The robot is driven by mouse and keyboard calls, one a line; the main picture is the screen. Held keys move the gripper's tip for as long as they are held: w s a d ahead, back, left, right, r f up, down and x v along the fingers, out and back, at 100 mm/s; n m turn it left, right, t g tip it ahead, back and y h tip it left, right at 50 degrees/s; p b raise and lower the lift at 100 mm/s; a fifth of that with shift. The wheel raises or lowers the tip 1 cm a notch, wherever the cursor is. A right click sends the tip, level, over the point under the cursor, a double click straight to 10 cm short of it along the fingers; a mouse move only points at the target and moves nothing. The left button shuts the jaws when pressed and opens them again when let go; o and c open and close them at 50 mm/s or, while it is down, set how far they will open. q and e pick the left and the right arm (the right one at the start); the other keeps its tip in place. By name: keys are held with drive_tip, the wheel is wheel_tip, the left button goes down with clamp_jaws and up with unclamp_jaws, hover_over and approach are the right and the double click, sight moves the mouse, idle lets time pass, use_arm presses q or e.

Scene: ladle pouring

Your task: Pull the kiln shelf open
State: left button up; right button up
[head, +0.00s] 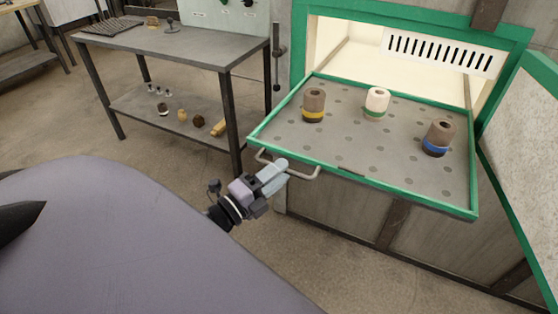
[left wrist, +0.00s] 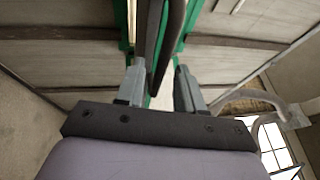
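The kiln shelf (head: 345,125) is a grey perforated tray with a green rim. It sticks out of the lit kiln opening (head: 330,45). A grey bar handle (head: 306,175) is on its front edge. My left gripper (head: 275,172) is at the left half of this handle, and its fingers overlap the bar in the head view. In the left wrist view the two fingers (left wrist: 160,78) are apart, with a dark bar (left wrist: 157,40) running between them. I cannot tell whether they touch it. My right gripper is not in view.
Three ringed cylinders stand on the shelf: yellow (head: 313,105), green (head: 377,103) and blue (head: 438,138). The open kiln door (head: 525,150) is at the right. A metal workbench (head: 180,45) stands at the left. The floor between bench and kiln front is clear.

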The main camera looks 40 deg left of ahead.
use_arm(q)
drive_tip(key=v, duration=0.6)
drive_tip(key=shift+s+b, duration=0.25)
drive_tip(key=shift+b, duration=0.1)
drive_tip(key=s+d+f+n+g+p, duration=0.2)
drive_tip(key=d+f+n, duration=0.4)
drive_tip(key=n, duration=0.3)
drive_tip(key=s+d+f+n+g+y+p, duration=0.1)
drive_tip(key=s+d+f+n+g+p, duration=0.2)
drive_tip(key=d+f+n+g, duration=0.3)
drive_tip(key=s+d+n+g, duration=0.1)
drive_tip(key=n, duration=0.2)
drive_tip(key=shift+s+d, duration=0.15)
drive_tip(key=shift+s, duration=0.25)
